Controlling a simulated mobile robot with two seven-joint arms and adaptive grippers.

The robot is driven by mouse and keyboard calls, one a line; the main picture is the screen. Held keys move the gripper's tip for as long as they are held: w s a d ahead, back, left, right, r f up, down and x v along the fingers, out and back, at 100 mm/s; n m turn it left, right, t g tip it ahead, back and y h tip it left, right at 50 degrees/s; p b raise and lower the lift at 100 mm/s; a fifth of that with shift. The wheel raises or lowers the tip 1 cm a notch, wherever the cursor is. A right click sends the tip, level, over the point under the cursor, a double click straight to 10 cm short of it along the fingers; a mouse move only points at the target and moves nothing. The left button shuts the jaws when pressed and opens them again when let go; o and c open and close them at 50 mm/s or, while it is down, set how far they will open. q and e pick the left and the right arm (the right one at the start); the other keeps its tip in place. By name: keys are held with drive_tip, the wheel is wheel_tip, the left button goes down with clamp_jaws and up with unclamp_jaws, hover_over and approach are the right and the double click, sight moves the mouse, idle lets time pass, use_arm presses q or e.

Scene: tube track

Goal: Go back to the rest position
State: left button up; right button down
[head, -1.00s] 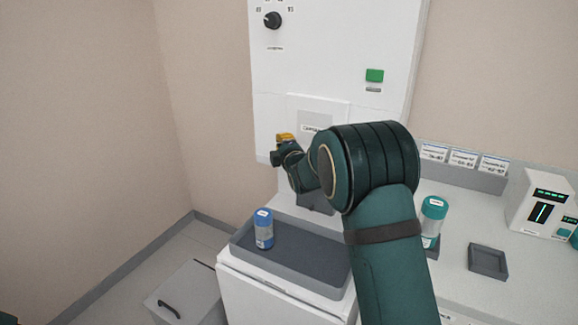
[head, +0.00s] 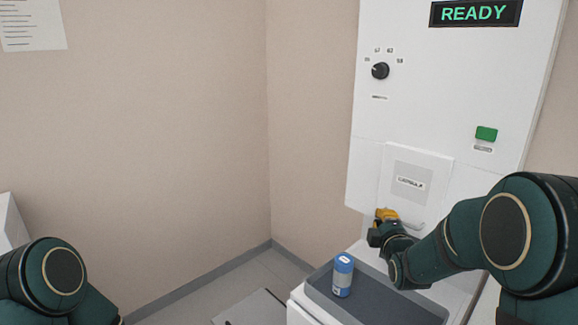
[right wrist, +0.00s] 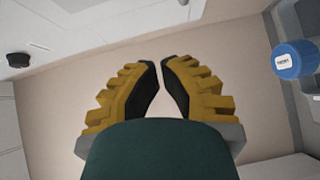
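My right gripper (head: 386,214) has yellow fingers and is in front of the lower part of the white machine (head: 440,110), above the dark tray. In the right wrist view its fingertips (right wrist: 161,64) are nearly together, with a thin gap and nothing between them. The gripper looks shut and empty. A blue-capped tube (head: 343,275) stands upright in the tray (head: 380,300); a blue cap (right wrist: 295,60) also shows at the right of the right wrist view. Part of my left arm shows at the bottom left of the head view, but its gripper is out of view.
The machine carries a READY display (head: 474,13), a black knob (head: 380,71), a green button (head: 486,134) and a capsule panel (head: 411,180). A beige wall (head: 160,130) fills the left.

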drive_tip(key=s+a+f+m+g+y, duration=0.1)
drive_tip(key=s+a+f+m+g, duration=0.25)
drive_tip(key=f, duration=0.45)
drive_tip(key=s+a+f+m+g, duration=0.2)
drive_tip(key=s+f, duration=0.2)
drive_tip(key=f, duration=0.4)
drive_tip(key=s+a+f+m+g+y, duration=0.1)
drive_tip(key=s+a+f+m+g, duration=0.15)
drive_tip(key=f, duration=0.55)
drive_tip(key=s+a+f+m+g+y, duration=0.1)
drive_tip(key=s+a+f+m+g, duration=0.2)
drive_tip(key=s, duration=0.7)
drive_tip(key=s+a+f+m+g+y, duration=0.2)
drive_tip(key=s+a+f+m+g, duration=0.2)
drive_tip(key=s, duration=0.7)
drive_tip(key=a+f+m, duration=0.2)
drive_tip(key=a+f, duration=0.2)
drive_tip(key=shift+a+f+g+y, duration=0.25)
drive_tip(key=shift+a+g+y, duration=0.05)
drive_tip(key=shift+a, duration=0.1)
drive_tip(key=shift+w, duration=0.1)
